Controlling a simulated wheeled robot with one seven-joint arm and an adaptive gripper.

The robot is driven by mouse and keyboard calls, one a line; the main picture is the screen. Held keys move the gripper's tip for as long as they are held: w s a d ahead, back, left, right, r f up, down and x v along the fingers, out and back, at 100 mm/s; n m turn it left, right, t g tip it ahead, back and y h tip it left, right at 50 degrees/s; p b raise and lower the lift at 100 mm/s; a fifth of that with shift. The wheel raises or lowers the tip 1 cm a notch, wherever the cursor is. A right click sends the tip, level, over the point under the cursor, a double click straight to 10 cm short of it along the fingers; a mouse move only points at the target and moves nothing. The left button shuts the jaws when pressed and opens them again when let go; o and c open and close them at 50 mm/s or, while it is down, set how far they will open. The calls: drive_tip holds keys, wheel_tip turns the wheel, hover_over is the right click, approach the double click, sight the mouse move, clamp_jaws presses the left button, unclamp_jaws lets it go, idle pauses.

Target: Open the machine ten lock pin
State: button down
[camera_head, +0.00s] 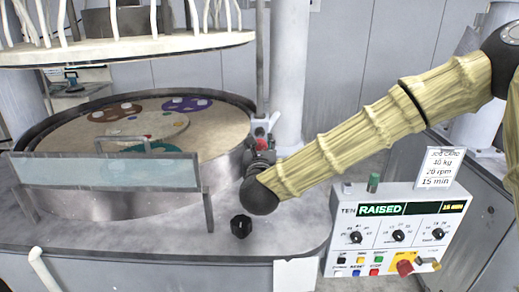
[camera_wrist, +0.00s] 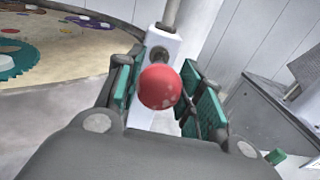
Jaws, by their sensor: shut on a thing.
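The lock pin shows as a red ball knob (camera_wrist: 160,87) on a white block (camera_wrist: 158,50) in the wrist view. In the head view the red knob (camera_head: 260,132) sits beside the right rim of the round platen tub. My gripper (camera_wrist: 158,92) has its teal-padded fingers on both sides of the knob, shut on it. In the head view my gripper (camera_head: 262,150) is small and partly hidden by my dark wrist. How far the pin is drawn out is hidden.
The platen tub (camera_head: 222,165) holds a pale platen with coloured discs. A raised upper plate (camera_head: 120,48) hangs above it. A control panel (camera_head: 398,232) reading TEN RAISED stands at the right. A black knob (camera_head: 241,226) sits on the deck. A clear guard (camera_head: 105,171) stands in front.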

drive_tip(key=shift+s+f+b, duration=0.1)
drive_tip(key=shift+s+b, duration=0.25)
drive_tip(key=shift+s, duration=0.3)
drive_tip(key=c, duration=1.3)
unclamp_jaws()
drive_tip(key=o, duration=0.4)
drive_tip(key=shift+s+d, duration=0.1)
drive_tip(key=shift+s, duration=0.15)
drive_tip(key=shift+w, duration=0.1)
drive_tip(key=s, duration=1.2)
